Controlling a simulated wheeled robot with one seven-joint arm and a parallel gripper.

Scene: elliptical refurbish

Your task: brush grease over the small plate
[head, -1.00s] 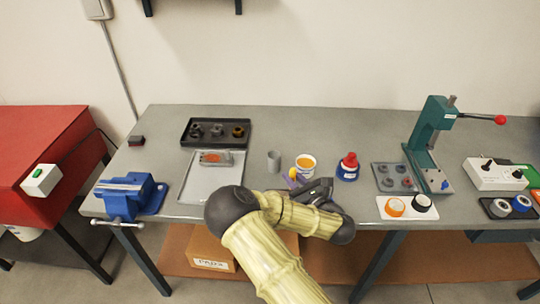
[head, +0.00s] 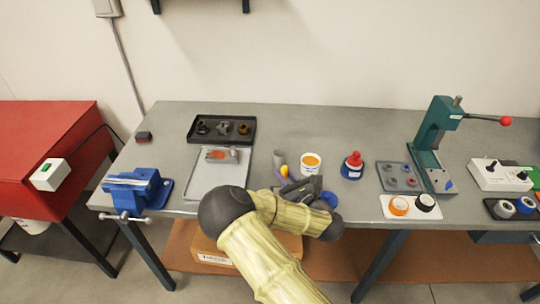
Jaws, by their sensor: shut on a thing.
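The small grey plate (head: 231,156) lies on the back part of the pale tray (head: 206,178), with an orange patch on its left part. A white tub (head: 311,165) with orange contents, which look like grease, stands to the right of the tray. My gripper (head: 290,185) is low over the bench, in front and left of the tub and right of the tray. My arm hides most of the fingers.
A grey cylinder (head: 279,158) stands between tray and tub, close to the brush. A black parts tray (head: 250,135) lies behind, a blue vise (head: 135,189) at left, a green press (head: 428,145) at right.

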